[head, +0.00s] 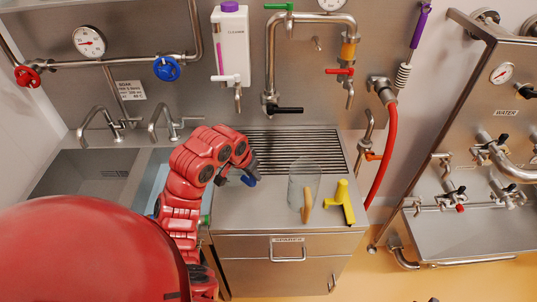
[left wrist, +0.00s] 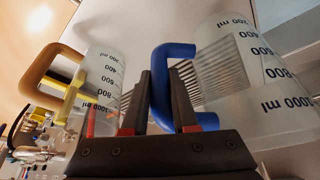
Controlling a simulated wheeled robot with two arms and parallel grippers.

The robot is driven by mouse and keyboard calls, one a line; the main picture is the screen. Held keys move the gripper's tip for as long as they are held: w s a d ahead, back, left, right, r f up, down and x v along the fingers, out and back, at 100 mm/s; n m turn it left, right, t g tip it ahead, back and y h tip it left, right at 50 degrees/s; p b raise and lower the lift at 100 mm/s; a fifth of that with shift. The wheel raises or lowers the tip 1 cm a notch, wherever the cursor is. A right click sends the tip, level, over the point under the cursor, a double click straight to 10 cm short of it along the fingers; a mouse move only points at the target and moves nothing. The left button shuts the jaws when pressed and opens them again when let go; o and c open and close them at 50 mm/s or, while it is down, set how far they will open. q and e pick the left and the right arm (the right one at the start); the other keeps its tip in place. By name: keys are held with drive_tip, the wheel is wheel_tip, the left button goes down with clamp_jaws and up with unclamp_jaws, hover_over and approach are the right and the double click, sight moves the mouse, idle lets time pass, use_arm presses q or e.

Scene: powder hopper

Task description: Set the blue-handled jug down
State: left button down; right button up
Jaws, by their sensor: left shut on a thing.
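The blue-handled jug is a clear measuring jug with black millilitre marks; its body (left wrist: 235,75) fills the right of the left wrist view. Its blue handle (left wrist: 163,70) passes between the dark fingers of my left gripper (left wrist: 160,95), which is shut on it. In the head view the blue handle (head: 249,181) shows at my left gripper (head: 240,178), over the steel counter (head: 255,215) in front of the drain grille. The arm hides most of the jug there. I cannot tell whether its base touches the counter. My right gripper is not in view.
A clear jug (head: 304,178) with a tan handle stands right of my left gripper, and a yellow tool (head: 341,200) lies beside it. The slatted drain grille (head: 295,150) is behind. Sinks (head: 85,172) are at the left. The counter's front strip is bare.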

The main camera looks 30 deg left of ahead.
use_arm(q)
drive_tip(key=w+a+f, duration=0.1)
drive_tip(key=w, duration=0.3)
drive_tip(key=w+a+f, duration=0.2)
drive_tip(key=w, duration=0.2)
drive_tip(key=w+a+f, duration=0.2)
drive_tip(key=w, duration=0.2)
drive_tip(key=shift+w+a, duration=0.2)
drive_tip(key=shift+w, duration=0.2)
drive_tip(key=shift+f+b, duration=0.15)
drive_tip(key=shift+b, duration=0.25)
drive_tip(key=c, duration=0.7)
unclamp_jaws()
